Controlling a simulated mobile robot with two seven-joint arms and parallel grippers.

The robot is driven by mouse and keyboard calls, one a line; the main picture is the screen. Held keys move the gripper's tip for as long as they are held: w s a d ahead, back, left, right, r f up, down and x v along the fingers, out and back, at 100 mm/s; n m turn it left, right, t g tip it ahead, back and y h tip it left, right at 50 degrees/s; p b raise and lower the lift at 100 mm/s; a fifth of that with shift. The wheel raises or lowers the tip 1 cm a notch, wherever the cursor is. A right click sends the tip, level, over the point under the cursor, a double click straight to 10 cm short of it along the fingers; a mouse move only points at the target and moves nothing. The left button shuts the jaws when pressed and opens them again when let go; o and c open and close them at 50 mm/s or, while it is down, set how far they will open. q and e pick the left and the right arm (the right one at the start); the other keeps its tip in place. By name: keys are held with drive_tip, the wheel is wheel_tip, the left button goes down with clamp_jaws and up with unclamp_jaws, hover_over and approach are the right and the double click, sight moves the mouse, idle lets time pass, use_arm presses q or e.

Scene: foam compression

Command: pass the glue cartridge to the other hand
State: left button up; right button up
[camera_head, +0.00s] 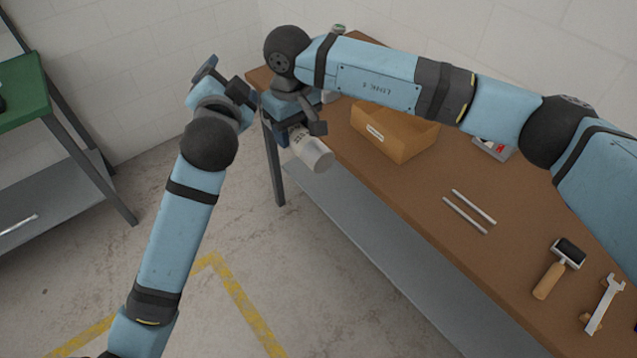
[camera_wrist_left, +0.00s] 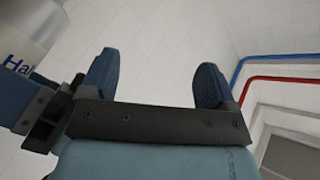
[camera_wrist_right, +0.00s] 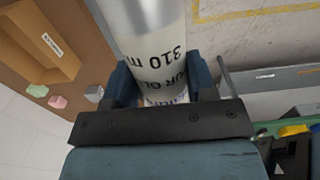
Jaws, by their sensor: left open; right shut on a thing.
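The glue cartridge (camera_head: 313,154) is a white and grey cylinder with printed text. My right gripper (camera_head: 300,131) is shut on it and holds it in the air off the table's left end. In the right wrist view the cartridge (camera_wrist_right: 160,52) sits between both fingers, its "310 m" print showing. My left gripper (camera_head: 222,82) is open and empty, to the left of the cartridge and apart from it. In the left wrist view nothing is between its fingers (camera_wrist_left: 155,85). Part of the cartridge (camera_wrist_left: 32,32) shows at the upper left there, outside the fingers.
A green-topped table (camera_head: 22,85) stands at the far left. Open floor lies between the two.

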use_arm(q)
wheel_tip(320, 180, up, 10)
drive_tip(key=d+t+y, duration=0.1)
drive_tip(key=t+y, duration=0.1)
drive_tip(key=s+d+r+m+t+h, duration=0.1)
drive_tip(key=s+d+r+m+t, duration=0.1)
drive_tip(key=s+d+r+m, duration=0.3)
drive_tip(key=m+g+h, duration=0.2)
drive_tip(key=m+g, duration=0.6)
drive_tip(key=m, duration=0.1)
approach(319, 163)
drive_tip(key=x, duration=1.2)
drive_tip(key=shift+w, duration=0.1)
drive_tip(key=shift+c, duration=0.3)
